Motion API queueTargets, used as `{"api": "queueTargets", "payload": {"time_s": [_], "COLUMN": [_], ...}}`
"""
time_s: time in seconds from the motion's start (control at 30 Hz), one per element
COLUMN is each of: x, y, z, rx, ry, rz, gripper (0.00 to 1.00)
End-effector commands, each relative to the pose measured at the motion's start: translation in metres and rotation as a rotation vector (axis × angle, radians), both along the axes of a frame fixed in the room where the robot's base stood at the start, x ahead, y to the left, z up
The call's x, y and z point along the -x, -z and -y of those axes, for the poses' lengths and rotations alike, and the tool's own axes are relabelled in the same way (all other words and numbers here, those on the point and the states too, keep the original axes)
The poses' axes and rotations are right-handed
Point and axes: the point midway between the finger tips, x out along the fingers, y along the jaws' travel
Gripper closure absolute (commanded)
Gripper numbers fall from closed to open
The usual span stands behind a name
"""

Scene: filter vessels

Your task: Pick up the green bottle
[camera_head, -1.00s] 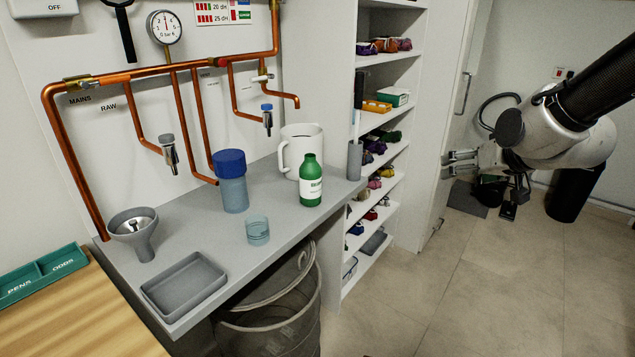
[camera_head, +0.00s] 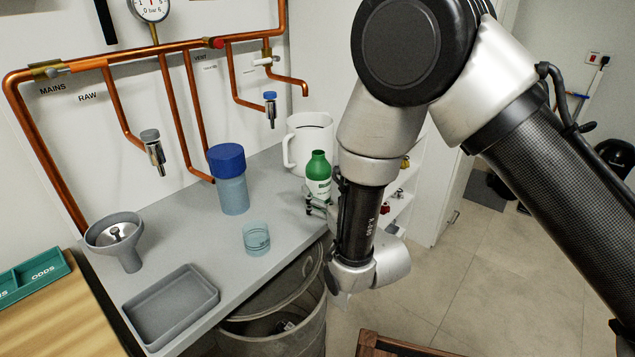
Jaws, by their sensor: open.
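The green bottle (camera_head: 318,170) stands upright near the right end of the grey counter, with a white label on its lower part. My gripper (camera_head: 314,203) is at the bottle's lower right, close to its base, reaching in from the right over the counter's edge. Its fingers are open and small in view. I cannot tell whether they touch the bottle or lie on both sides of it. My arm hides part of the area to the right of the bottle.
A white jug (camera_head: 297,150) stands right behind the bottle. A blue-capped container (camera_head: 232,190), a small clear cup (camera_head: 256,238), a grey funnel (camera_head: 125,250) and a grey tray (camera_head: 172,305) stand to the left. A bin (camera_head: 285,345) is below the counter. Copper pipes run along the wall.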

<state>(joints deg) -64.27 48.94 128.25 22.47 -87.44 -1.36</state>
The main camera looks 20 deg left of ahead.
Motion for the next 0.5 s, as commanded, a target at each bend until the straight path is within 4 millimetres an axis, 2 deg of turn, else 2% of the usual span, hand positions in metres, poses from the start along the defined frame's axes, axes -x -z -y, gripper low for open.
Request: {"api": "queueTargets", "payload": {"time_s": [0.1,0.23,0.5], "x": [-0.013,-0.026,-0.03], "y": [-0.001,-0.001,-0.001], "z": [-0.015,-0.027,-0.03], "rx": [-0.003,-0.002,0.001], "ry": [0.0,0.001,0.0], "rz": [0.002,0.001,-0.001], "gripper": [0.19,0.19,0.19]}}
